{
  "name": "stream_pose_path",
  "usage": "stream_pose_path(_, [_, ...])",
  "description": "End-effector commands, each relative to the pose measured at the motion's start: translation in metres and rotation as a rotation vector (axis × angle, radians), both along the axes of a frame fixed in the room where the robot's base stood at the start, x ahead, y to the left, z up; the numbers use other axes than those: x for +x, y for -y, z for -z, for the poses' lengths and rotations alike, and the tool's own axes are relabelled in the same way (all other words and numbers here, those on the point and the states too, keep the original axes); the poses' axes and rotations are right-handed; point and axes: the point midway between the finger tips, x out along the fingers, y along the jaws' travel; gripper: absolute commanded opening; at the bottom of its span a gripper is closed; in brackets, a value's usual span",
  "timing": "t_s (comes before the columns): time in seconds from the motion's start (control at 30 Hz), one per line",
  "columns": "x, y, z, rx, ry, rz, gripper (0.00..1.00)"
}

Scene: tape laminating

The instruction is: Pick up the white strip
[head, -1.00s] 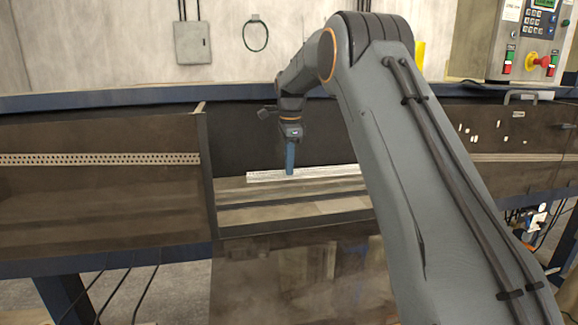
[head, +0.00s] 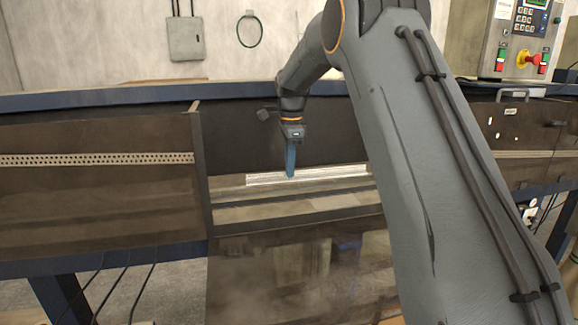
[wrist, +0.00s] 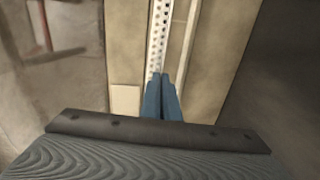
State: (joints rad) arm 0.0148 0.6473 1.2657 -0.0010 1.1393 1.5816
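The white strip (head: 335,173) is long, thin and perforated. In the head view it spans the open bay of the machine, and its right end is hidden or cut off by my arm. My gripper (head: 291,176) points down with its blue fingertips at the strip, left of the middle of its visible length. In the wrist view the two blue fingers (wrist: 160,77) are close together, and the strip (wrist: 160,38) runs away from their tips. The fingers look shut on it, though the contact itself is hidden.
A dark side panel (head: 95,215) with a perforated band stands left of the bay. The bay's beige ledge (head: 300,206) lies below the strip. A control box (head: 520,40) with a red button is at the back right.

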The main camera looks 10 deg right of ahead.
Motion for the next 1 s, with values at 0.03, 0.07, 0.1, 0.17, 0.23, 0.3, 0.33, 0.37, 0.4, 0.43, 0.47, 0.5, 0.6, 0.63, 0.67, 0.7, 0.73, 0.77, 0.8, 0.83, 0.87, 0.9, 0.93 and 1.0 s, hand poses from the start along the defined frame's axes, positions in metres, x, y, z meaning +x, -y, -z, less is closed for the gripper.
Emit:
stream_pose_path(0.03, [-0.004, 0.0, -0.002, 0.0, 0.001, 0.0, 0.0])
stream_pose_path(0.07, [-0.006, 0.0, -0.002, 0.0, 0.001, 0.0, 0.0])
stream_pose_path(0.1, [-0.009, 0.0, -0.002, 0.0, 0.001, 0.0, 0.0])
stream_pose_path(0.17, [-0.014, 0.0, -0.003, 0.0, 0.001, 0.0, 0.0])
stream_pose_path(0.23, [-0.019, 0.0, -0.003, 0.0, 0.001, 0.0, 0.0])
stream_pose_path(0.3, [-0.024, 0.0, -0.004, 0.0, 0.002, 0.0, 0.0])
stream_pose_path(0.33, [-0.026, 0.0, -0.004, 0.0, 0.001, 0.0, 0.0])
stream_pose_path(0.37, [-0.028, 0.0, -0.004, 0.0, 0.001, 0.0, 0.0])
stream_pose_path(0.4, [-0.031, 0.0, -0.005, 0.0, 0.002, 0.0, 0.0])
stream_pose_path(0.43, [-0.033, 0.0, -0.005, 0.0, 0.001, 0.0, 0.0])
stream_pose_path(0.47, [-0.035, 0.0, -0.004, 0.0, 0.0, 0.0, 0.0])
stream_pose_path(0.5, [-0.038, 0.0, -0.005, 0.0, 0.001, 0.0, 0.0])
stream_pose_path(0.6, [-0.045, 0.0, -0.005, 0.0, 0.002, 0.0, 0.0])
stream_pose_path(0.63, [-0.047, 0.0, -0.006, 0.0, 0.002, 0.0, 0.0])
stream_pose_path(0.67, [-0.05, 0.0, -0.006, 0.0, 0.001, 0.0, 0.0])
stream_pose_path(0.7, [-0.053, 0.0, -0.005, 0.0, 0.0, 0.0, 0.0])
stream_pose_path(0.73, [-0.055, 0.0, -0.006, 0.0, 0.001, 0.0, 0.0])
stream_pose_path(0.77, [-0.057, 0.0, -0.006, 0.0, 0.001, 0.0, 0.0])
stream_pose_path(0.8, [-0.06, 0.0, -0.007, 0.0, 0.002, 0.0, 0.0])
stream_pose_path(0.83, [-0.062, 0.0, -0.007, 0.0, 0.002, 0.0, 0.0])
stream_pose_path(0.87, [-0.064, 0.0, -0.007, 0.0, 0.002, 0.0, 0.0])
stream_pose_path(0.9, [-0.067, 0.0, -0.007, 0.0, 0.001, 0.0, 0.0])
stream_pose_path(0.93, [-0.069, 0.0, -0.007, 0.0, 0.001, 0.0, 0.0])
stream_pose_path(1.0, [-0.074, 0.0, -0.008, 0.0, 0.002, 0.0, 0.0])
